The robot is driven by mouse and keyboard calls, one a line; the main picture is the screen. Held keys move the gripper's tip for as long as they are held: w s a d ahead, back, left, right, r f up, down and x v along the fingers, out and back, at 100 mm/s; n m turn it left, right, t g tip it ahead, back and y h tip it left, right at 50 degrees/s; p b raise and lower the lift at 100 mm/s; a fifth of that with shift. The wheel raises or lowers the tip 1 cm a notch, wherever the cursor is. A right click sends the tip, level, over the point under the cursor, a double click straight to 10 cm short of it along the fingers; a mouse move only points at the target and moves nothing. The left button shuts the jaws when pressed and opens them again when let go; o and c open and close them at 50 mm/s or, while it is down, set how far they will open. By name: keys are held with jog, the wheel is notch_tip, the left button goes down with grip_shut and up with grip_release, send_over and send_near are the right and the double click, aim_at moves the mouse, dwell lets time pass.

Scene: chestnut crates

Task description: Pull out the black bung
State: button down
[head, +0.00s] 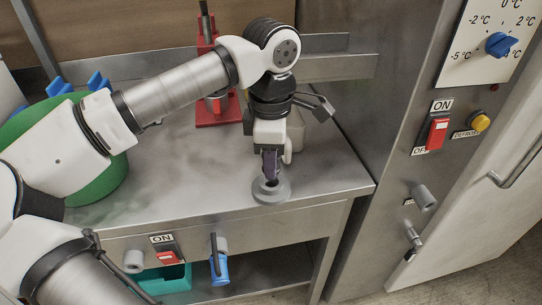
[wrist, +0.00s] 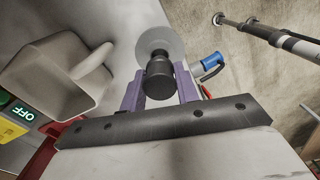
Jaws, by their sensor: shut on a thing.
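My gripper (head: 270,168) points down at the front right of the steel counter, just above a grey ring-shaped holder (head: 271,194). In the wrist view, its two purple fingers (wrist: 160,92) are shut on the black bung (wrist: 160,82), one on each side. The holder shows as a pale grey disc (wrist: 152,36) beyond the bung. The bung's far end lines up with the holder's middle; whether it is still seated inside cannot be told. In the head view the fingers mostly hide the bung.
A beige scoop-like container (head: 318,104) stands behind my gripper; it also shows in the wrist view (wrist: 48,80). A red stand (head: 212,112) is at the back. A green tub (head: 95,190) is at the left. A steel cabinet with switches (head: 437,133) rises at the right.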

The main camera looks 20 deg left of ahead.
dwell(0.4)
jog(key=shift+f+b, duration=1.55)
jog(key=shift+f, duration=0.15)
jog(key=c, duration=1)
grip_release()
jog(key=shift+o, duration=0.2)
jog(key=shift+r, duration=0.1)
